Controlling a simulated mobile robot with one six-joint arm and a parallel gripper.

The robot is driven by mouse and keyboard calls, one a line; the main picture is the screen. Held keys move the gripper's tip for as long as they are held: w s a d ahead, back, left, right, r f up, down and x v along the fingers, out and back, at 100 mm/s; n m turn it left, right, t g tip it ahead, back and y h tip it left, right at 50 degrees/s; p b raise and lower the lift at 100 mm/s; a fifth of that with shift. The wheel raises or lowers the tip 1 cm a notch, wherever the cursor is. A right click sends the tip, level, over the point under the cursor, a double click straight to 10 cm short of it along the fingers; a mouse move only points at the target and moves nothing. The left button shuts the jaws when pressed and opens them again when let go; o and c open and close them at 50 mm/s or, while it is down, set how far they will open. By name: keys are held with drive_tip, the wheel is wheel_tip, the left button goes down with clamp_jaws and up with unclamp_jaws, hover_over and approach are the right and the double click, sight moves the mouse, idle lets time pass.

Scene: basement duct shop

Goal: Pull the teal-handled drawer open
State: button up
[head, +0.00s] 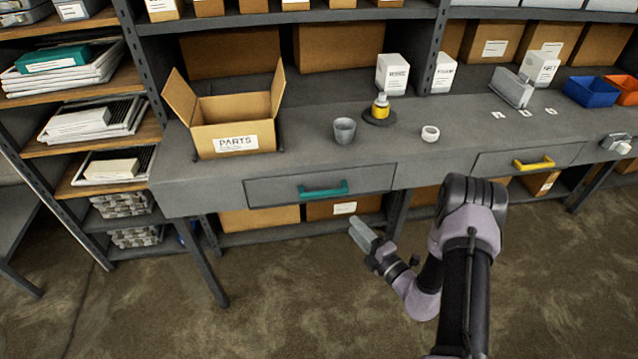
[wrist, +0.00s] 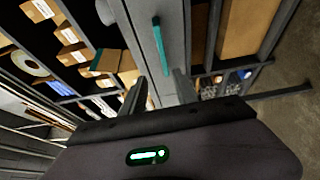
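The teal handle (head: 323,190) is a horizontal bar on the front of a grey drawer (head: 272,190) under the workbench top. The drawer front sits flush with the bench, so the drawer looks shut. My gripper (head: 358,232) is in front of and below the handle, a little to its right, and apart from it. In the wrist view the teal handle (wrist: 160,46) runs lengthwise ahead of my gripper (wrist: 160,77). The two fingers stand apart with nothing between them, and the handle lines up with the gap.
A second drawer with a yellow handle (head: 533,163) is to the right. On the bench (head: 290,150) stand an open parts box (head: 225,120), a grey cup (head: 344,131), a yellow bottle (head: 380,106) and a white ring (head: 430,133). A bench leg (head: 205,265) is at left. The floor in front is clear.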

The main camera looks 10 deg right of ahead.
sight(326, 195)
drive_tip(key=b+x, duration=0.1)
drive_tip(key=x, duration=0.4)
drive_tip(key=b+x, duration=0.2)
drive_tip(key=x, duration=0.4)
drive_tip(key=b+x, duration=0.1)
drive_tip(key=x, duration=0.5)
drive_tip(key=shift+w+d+f+b, duration=0.1)
drive_tip(key=shift+f+b, duration=0.2)
drive_tip(key=shift+f, duration=0.05)
drive_tip(key=shift+c, duration=0.3)
clamp_jaws()
